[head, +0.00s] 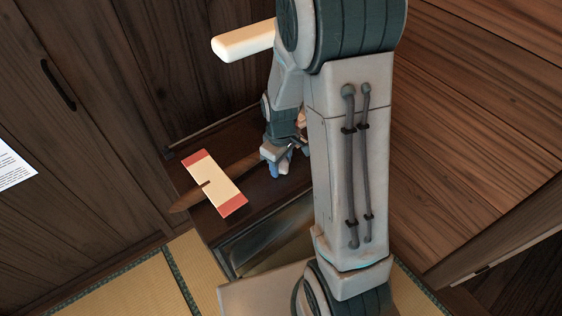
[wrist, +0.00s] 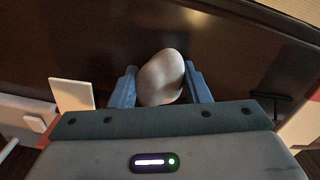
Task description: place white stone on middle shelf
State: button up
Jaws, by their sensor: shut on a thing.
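My gripper (head: 277,168) is over the dark cabinet top (head: 265,200) in the head view, fingers pointing down. In the wrist view its blue fingers (wrist: 161,75) are shut on the white stone (wrist: 161,80), a smooth, rounded, greyish-white lump. In the head view the stone is not clearly visible. The cabinet's front (head: 270,243) has an opening with a dim interior, partly covered by my arm. I cannot make out a middle shelf.
A cream card with red ends (head: 215,184) lies across a brown pointed object (head: 185,204) on the cabinet top, left of my gripper. A cream bar (head: 243,42) is behind. Wooden walls close in behind and right; tatami (head: 165,285) lies in front.

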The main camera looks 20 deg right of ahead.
jog(key=shift+f, duration=0.2)
jog(key=o, duration=1.1)
jog(key=shift+c, duration=0.2)
jog(key=shift+r, duration=0.1)
notch_tip(320, 180, up, 12)
jog(key=p, duration=0.2)
jog(key=s+r+m+t, duration=0.1)
jog(key=s+r+m, duration=0.2)
jog(key=s, duration=0.3)
jog(key=s+a+r+m+t, duration=0.1)
jog(key=s+r+m, duration=0.3)
jog(key=s, duration=0.3)
jog(key=shift+s+r, duration=0.2)
jog(key=shift+r, duration=0.05)
